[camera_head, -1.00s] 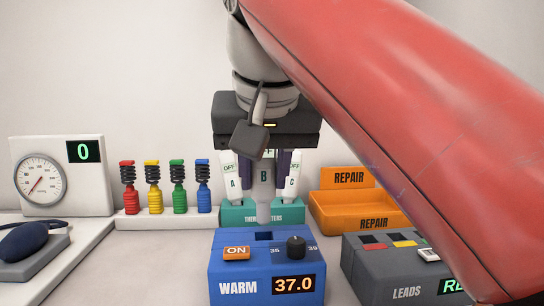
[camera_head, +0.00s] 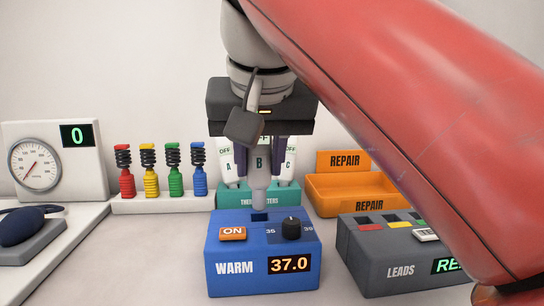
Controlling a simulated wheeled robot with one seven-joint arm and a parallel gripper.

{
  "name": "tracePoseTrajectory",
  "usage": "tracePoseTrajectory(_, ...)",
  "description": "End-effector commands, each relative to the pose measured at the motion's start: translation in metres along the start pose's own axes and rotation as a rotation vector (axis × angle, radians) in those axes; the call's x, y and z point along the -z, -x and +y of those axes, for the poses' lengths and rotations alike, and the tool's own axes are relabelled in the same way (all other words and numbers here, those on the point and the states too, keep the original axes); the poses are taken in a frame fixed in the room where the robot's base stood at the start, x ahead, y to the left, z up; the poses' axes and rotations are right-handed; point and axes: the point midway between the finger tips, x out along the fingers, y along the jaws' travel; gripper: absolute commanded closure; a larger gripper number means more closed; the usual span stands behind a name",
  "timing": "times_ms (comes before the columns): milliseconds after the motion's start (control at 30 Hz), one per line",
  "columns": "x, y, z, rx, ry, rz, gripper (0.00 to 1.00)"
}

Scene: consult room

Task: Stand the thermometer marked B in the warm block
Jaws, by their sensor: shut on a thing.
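My gripper (camera_head: 260,150) is shut on the thermometer marked B (camera_head: 260,167). It holds the thermometer upright, grey tip down, in front of the teal thermometer rack (camera_head: 230,198). The tip shows just above and behind the slot of the blue warm block (camera_head: 225,254); I cannot tell how far apart they are. The block's switch reads ON and its display reads 37.0. Thermometers A (camera_head: 228,167) and C (camera_head: 289,168) stand in the rack on either side, partly hidden by my gripper.
An orange repair tray (camera_head: 325,204) and a dark leads box (camera_head: 372,269) stand at the right. A gauge (camera_head: 90,165) and a dark cuff bulb (camera_head: 22,228) are at the left. The table left of the block is clear.

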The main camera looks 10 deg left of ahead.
Motion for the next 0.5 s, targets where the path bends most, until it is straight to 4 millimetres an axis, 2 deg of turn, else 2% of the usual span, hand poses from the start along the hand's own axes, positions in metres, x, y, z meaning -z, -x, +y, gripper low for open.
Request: tracePoseTrajectory(500,-0.006,-0.011,0.000,0.000,0.000,0.001,0.93)
